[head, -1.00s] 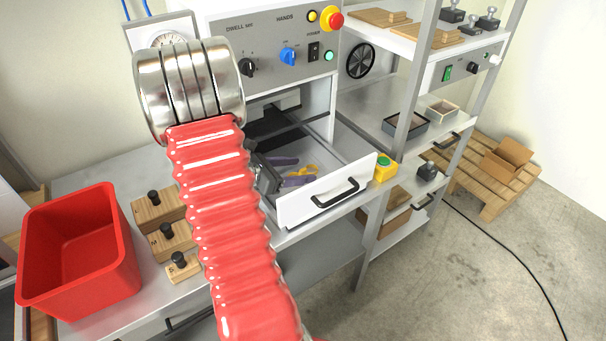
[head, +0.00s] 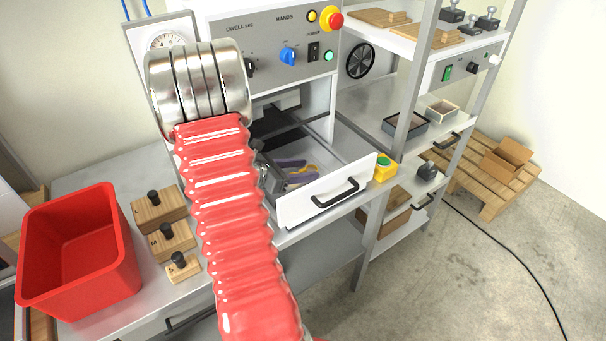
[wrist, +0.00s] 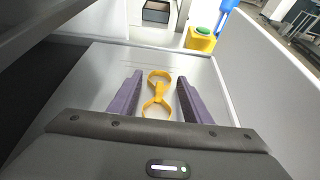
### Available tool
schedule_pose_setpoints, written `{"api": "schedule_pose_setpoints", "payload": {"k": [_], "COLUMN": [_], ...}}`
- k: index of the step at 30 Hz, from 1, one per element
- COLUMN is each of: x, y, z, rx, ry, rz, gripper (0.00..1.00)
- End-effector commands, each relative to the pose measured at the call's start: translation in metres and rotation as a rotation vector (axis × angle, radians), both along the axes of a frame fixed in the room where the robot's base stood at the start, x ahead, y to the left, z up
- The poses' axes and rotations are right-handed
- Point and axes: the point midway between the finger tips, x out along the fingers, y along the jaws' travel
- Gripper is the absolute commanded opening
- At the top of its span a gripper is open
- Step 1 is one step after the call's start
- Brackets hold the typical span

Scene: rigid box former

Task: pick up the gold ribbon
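The gold ribbon (wrist: 157,94) is a yellow bow-like piece with two loops, lying on the pale floor of the open drawer (wrist: 95,75). In the wrist view my gripper (wrist: 160,77) is open, with one purple finger on each side of the ribbon and a gap to it on both sides. The height of the fingertips above the drawer floor is hard to tell. In the head view the ribbon (head: 311,169) is a small yellow patch between the purple fingers, partly hidden by them.
The drawer's white front (head: 300,205) with its black handle and its side walls stand around the gripper. A machine panel (head: 270,45) rises behind. A yellow box with a green button (head: 385,168) sits just outside the drawer. A red bin (head: 80,255) and wooden blocks stand left.

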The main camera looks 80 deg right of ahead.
Motion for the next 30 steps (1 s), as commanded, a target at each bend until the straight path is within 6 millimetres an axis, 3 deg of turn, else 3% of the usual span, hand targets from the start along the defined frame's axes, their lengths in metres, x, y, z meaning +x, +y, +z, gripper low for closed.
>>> {"api": "schedule_pose_setpoints", "payload": {"k": [11, 23, 30], "x": [0.000, 0.000, 0.001], "y": [0.000, 0.000, 0.000], "z": [0.000, 0.006, 0.033], "rx": [0.000, -0.001, -0.004], "ry": [0.000, -0.002, -0.003], "rz": [0.000, 0.000, 0.000], "gripper": [0.17, 0.17, 0.17]}}
